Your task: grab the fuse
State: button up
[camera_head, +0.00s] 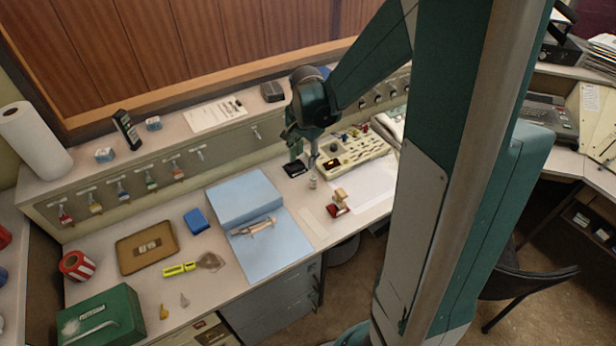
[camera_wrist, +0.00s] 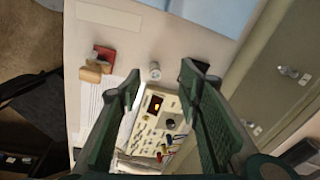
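A small pale cylinder, which looks like the fuse (camera_head: 312,182), stands on the desk just below my gripper (camera_head: 304,160). In the wrist view the fuse (camera_wrist: 155,71) appears between and slightly beyond the tips of my gripper (camera_wrist: 163,78). The two green fingers are spread apart with nothing between them. Fine markings on the fuse are too small to tell.
A black pad (camera_head: 296,169) lies close to the fuse on the left.

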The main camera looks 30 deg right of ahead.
aim_at(313, 177)
jog(key=d+f+m, duration=0.1)
jog(key=f, duration=0.2)
jog(key=w+d+f+m+g, duration=0.1)
jog(key=d+f, duration=0.1)
jog(key=f, duration=0.1)
jog(key=w+d+f+m, duration=0.1)
jog(key=d+f, duration=0.1)
jog(key=f, duration=0.2)
jog(key=shift+d+m, duration=0.25)
jog(key=shift+m, duration=0.05)
jog(key=shift+f+b, duration=0.45)
jog(key=shift+f, duration=0.85)
jog(key=shift+w+f, duration=0.1)
jog(key=shift+w+f+b, duration=0.1)
jog(key=shift+f+b, duration=0.45)
jog(key=shift+f, duration=1.95)
jog(key=c, duration=1)
